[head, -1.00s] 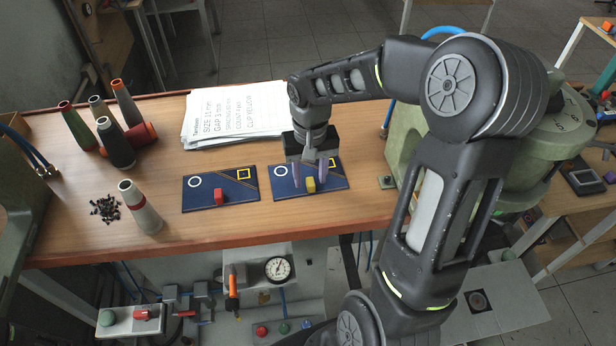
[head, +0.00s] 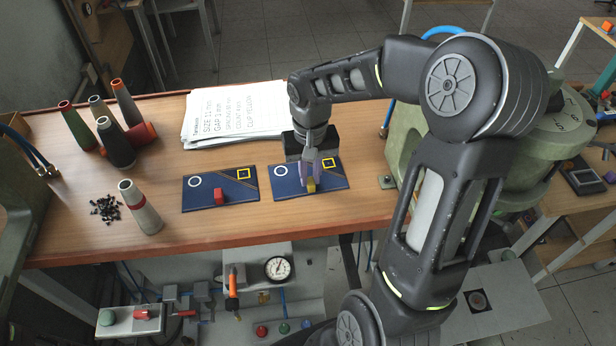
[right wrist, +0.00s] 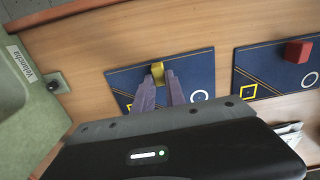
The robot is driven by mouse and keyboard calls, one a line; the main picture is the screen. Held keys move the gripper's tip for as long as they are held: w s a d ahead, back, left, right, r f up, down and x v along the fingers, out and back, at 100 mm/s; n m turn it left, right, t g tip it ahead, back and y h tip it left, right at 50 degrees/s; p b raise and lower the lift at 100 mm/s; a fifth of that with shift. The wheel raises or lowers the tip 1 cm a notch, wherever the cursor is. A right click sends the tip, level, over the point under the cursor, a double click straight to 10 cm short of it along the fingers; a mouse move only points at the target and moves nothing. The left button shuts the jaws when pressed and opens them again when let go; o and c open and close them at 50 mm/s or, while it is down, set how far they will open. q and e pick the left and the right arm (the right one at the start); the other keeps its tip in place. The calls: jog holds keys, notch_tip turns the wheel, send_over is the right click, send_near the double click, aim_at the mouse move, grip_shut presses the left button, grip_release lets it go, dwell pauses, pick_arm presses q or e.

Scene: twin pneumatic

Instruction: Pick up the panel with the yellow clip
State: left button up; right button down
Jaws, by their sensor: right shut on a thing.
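Two dark blue panels lie flat on the wooden table. The panel with the yellow clip (head: 335,182) is the right one in the head view and the left one in the right wrist view (right wrist: 196,66). Its yellow clip (head: 311,185) shows between my fingertips, and also in the right wrist view (right wrist: 158,73). My right gripper (head: 311,179) is shut on the yellow clip, with its purple fingers coming down from above. The panel with the red clip (head: 193,203) lies to the left in the head view, with its red clip (head: 218,196) standing on it. My left gripper is not in view.
A stack of printed sheets (head: 235,115) lies behind the panels. Several thread cones (head: 140,207) and a pile of small black pieces (head: 106,209) are at the left. A green machine body (head: 402,150) stands close at the right. Bare table lies in front of the panels.

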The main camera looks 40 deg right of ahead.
aim_at(310, 179)
notch_tip(310, 179, up, 10)
jog(key=b, duration=0.1)
dwell(0.6)
dwell(0.5)
